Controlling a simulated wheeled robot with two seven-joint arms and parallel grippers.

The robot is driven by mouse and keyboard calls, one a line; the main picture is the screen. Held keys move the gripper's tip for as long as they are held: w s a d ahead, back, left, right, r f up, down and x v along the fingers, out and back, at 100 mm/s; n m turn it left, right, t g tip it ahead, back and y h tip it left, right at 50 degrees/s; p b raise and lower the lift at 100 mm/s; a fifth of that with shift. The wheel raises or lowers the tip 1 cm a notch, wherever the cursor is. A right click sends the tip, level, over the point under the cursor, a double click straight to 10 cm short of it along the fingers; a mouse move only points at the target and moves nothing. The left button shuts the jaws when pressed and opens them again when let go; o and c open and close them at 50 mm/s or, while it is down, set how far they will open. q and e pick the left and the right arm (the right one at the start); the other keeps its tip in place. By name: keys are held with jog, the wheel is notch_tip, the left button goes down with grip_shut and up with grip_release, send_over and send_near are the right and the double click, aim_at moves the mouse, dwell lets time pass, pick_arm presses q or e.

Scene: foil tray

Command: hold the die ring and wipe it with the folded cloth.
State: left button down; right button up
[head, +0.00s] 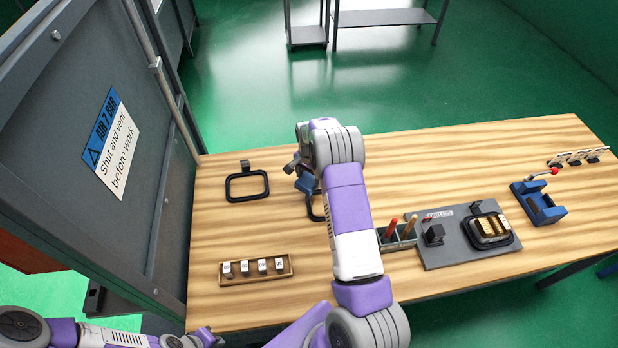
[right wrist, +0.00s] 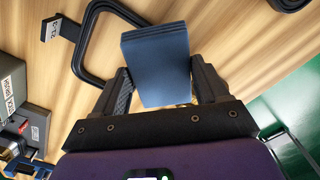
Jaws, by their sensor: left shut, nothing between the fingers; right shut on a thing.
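A black square die ring (head: 247,199) lies on the wooden bench at the left. A second black ring (head: 316,217) is mostly hidden behind my right arm in the head view; a ring with a tagged block (right wrist: 83,45) shows in the right wrist view. My right gripper (head: 303,176) is shut on the folded blue cloth (right wrist: 157,65) and holds it beside and over the edge of that ring. Whether the cloth touches it, I cannot tell. The cloth also shows in the head view (head: 306,184). My left gripper (head: 208,338) is shut and empty at the bottom left, near the bench's front edge.
A wooden tray (head: 285,274) of small labelled blocks lies at the front left. A holder with coloured handles (head: 398,236), a grey board (head: 452,257) with a gold-filled black ring, and a blue clamp (head: 540,205) stand rightward. A grey cabinet (head: 95,200) borders the left.

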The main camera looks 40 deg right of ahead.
jog(key=shift+r+p, duration=0.7)
jog(key=shift+r, duration=0.85)
jog(key=shift+f, duration=0.1)
